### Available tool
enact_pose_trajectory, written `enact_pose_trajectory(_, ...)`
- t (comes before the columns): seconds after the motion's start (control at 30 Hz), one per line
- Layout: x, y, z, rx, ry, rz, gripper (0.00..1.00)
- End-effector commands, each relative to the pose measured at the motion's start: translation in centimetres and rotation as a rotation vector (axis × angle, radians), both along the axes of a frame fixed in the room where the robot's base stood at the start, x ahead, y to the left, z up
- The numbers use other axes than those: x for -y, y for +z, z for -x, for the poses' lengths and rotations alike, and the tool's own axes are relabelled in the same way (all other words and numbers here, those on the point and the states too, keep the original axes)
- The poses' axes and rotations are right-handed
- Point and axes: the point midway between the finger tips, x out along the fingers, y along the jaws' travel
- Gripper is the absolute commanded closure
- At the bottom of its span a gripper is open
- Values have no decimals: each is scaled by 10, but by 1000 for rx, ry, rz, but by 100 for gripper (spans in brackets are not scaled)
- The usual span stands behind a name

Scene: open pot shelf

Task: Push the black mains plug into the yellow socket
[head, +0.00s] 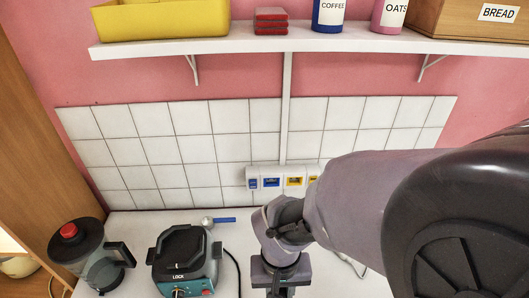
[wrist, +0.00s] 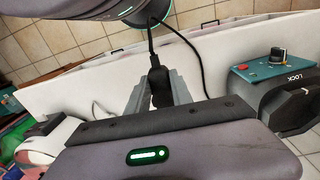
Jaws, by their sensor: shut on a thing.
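The yellow socket (head: 295,181) is in a white socket strip low on the tiled wall, just right of a blue socket (head: 271,182). In the head view my gripper (head: 281,291) is below the strip, over the white worktop and apart from the socket. In the wrist view my gripper (wrist: 157,98) is shut on the black mains plug (wrist: 158,83), which sits between the two grey fingers. A black cable runs up from the plug. The plug's pins are not clear. The socket is not visible in the wrist view.
A teal appliance marked LOCK (head: 184,262) stands left of my gripper, with a jug with a red knob (head: 90,256) farther left. A blue-handled tool (head: 218,220) lies behind the appliance. A shelf (head: 200,46) holds containers above. My arm hides the strip's right end.

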Motion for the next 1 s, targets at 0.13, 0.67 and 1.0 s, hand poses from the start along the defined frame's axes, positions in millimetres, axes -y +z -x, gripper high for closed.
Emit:
enact_pose_trajectory(0.13, 6, 0, -16, 0, -2, 0, 100)
enact_pose_trajectory(0.67, 26, 1, -72, 1, -1, 0, 100)
enact_pose_trajectory(1.0, 39, 1, -108, 0, -1, 0, 100)
